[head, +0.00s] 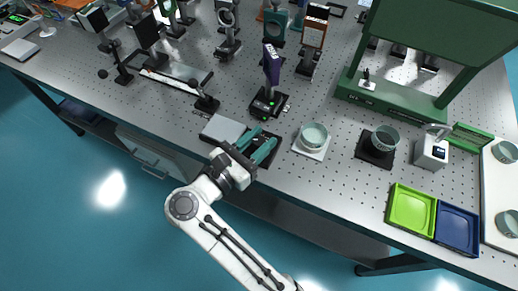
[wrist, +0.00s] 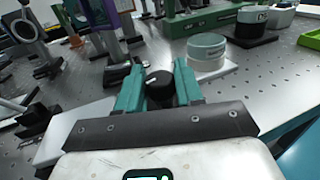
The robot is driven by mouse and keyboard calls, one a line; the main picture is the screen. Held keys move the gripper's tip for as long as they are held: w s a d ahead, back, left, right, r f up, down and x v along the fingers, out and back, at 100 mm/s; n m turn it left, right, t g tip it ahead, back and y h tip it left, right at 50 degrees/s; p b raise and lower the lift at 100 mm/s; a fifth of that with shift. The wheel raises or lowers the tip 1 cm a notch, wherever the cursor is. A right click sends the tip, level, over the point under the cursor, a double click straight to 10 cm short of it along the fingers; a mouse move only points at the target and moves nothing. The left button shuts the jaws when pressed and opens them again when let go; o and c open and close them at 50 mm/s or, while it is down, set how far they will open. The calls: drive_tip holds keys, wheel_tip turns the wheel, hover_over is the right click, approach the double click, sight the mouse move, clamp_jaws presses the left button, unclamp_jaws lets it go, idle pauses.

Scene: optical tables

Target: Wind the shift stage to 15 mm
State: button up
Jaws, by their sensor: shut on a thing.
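My gripper (head: 262,142) is at the front edge of the table, just in front of the shift stage (head: 266,107), a small black stage with a green light that carries a purple upright plate (head: 271,64). In the wrist view, my gripper's teal fingers (wrist: 159,80) are shut on a black knob (wrist: 159,88) with a white mark on its face. The mark points roughly sideways. The knob is hidden by the fingers in the head view. I cannot read any millimetre value on the stage.
A pale flat box (head: 222,129) lies just left of my gripper. A pale green round dish on a white base (head: 312,152) stands close on the right. Posts and optics crowd behind. Green and blue trays (head: 410,211) lie at the right front.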

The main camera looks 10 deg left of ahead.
drive_tip(key=shift+w+r+m+g+h+b, duration=0.1)
drive_tip(key=shift+w+m+g+h+b, duration=0.05)
drive_tip(key=shift+m+g+h+b, duration=0.55)
drive_tip(key=shift+r, duration=0.1)
drive_tip(key=o, duration=0.9)
drive_tip(key=shift+b, duration=0.3)
drive_tip(key=shift+s+a, duration=0.4)
drive_tip(key=shift+s, duration=0.05)
drive_tip(key=b+v, duration=0.2)
drive_tip(key=v, duration=0.7)
drive_tip(key=shift+s+a, duration=0.2)
drive_tip(key=shift+a, duration=0.05)
drive_tip(key=shift+o, duration=0.3)
